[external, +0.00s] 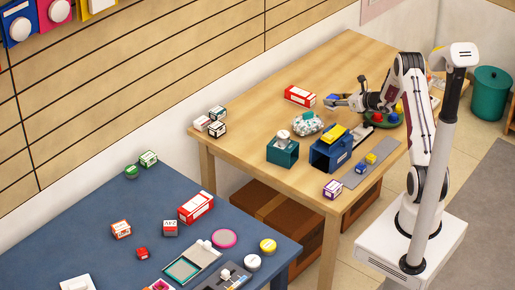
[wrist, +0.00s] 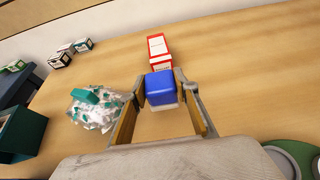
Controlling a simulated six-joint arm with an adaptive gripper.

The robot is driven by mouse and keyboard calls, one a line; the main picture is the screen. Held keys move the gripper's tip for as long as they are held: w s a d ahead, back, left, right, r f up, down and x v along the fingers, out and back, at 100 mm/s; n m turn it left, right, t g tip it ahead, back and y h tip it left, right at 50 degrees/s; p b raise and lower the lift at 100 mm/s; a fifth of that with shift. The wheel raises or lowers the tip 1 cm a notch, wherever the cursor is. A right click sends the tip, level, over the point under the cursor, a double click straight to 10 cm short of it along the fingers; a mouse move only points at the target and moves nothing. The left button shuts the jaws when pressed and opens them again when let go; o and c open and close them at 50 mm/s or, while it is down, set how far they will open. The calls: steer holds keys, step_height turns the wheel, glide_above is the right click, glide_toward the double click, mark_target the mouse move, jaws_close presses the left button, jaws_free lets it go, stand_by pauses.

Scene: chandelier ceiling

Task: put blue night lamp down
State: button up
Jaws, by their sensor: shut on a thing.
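The blue night lamp (wrist: 160,87) is a small rounded blue block with a pale lower part. My gripper (wrist: 161,100) is shut on it, with one finger on each side in the wrist view. In the external view my gripper (external: 335,103) is over the wooden table (external: 355,60), with the blue lamp (external: 333,98) at its fingertips. The lamp's underside is hidden, so I cannot tell whether it touches the table.
A red and white box (wrist: 158,48) lies just beyond the lamp. A white and teal patterned lump (wrist: 97,108) is to the left. A teal open box (external: 283,152) and a blue bin (external: 330,154) stand nearer the front. Bare wood lies right of the lamp.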

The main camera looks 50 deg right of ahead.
mark_target(337, 107)
steer(key=shift+f, duration=1.9)
steer(key=shift+f, duration=0.15)
steer(key=o, duration=1.1)
steer(key=shift+r, duration=0.2)
steer(key=shift+v, duration=3.75)
